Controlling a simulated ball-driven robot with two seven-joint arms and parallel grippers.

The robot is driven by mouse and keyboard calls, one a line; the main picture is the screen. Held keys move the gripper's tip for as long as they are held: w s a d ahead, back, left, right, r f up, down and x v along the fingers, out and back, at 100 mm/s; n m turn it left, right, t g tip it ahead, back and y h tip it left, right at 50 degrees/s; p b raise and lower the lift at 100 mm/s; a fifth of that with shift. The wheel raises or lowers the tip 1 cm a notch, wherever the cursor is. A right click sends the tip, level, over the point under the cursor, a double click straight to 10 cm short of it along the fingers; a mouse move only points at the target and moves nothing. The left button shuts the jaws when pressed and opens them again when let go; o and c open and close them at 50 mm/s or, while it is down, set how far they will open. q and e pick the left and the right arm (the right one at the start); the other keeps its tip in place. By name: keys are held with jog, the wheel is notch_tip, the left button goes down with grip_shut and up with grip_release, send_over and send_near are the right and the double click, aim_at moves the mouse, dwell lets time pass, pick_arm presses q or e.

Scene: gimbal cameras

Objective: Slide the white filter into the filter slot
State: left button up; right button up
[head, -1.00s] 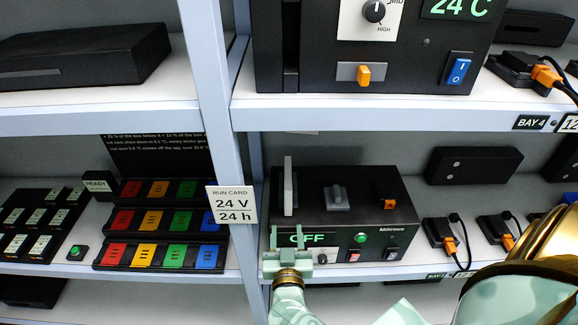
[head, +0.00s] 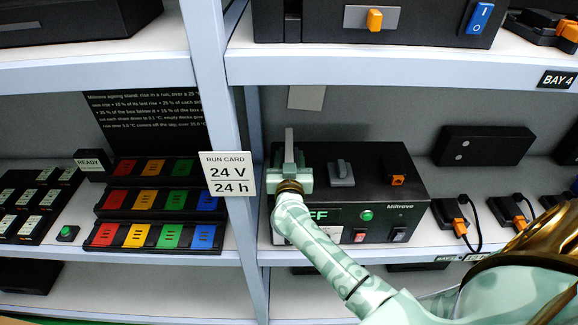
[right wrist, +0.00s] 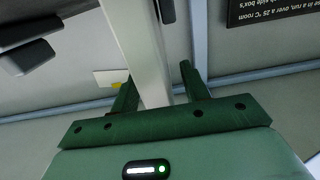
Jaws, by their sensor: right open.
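The white filter (head: 289,142) is a thin upright plate at the left end of the black Miltrevo box (head: 380,165). Its lower part is hidden behind my right gripper (head: 291,170). The filter slot is not visible; the gripper and wrist cover that area. My right gripper is open, with one finger on each side of the filter. In the right wrist view the pale filter (right wrist: 138,45) runs between the two green fingers (right wrist: 160,90), with a gap on the right; contact on the left is unclear. My left gripper is not in view.
The box has a grey knob (head: 340,172), an orange switch (head: 397,180) and a green button (head: 366,215). A shelf post with a run card (head: 228,174) stands close left of the box. An upper shelf (head: 400,65) runs overhead. Black plugs with orange connectors (head: 452,212) lie to the right.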

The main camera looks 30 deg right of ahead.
jog(key=shift+w+d, duration=0.15)
jog(key=shift+w, duration=0.15)
jog(key=shift+s+r, duration=0.1)
jog(key=shift+s, duration=0.05)
jog(key=c, duration=0.4)
grip_shut()
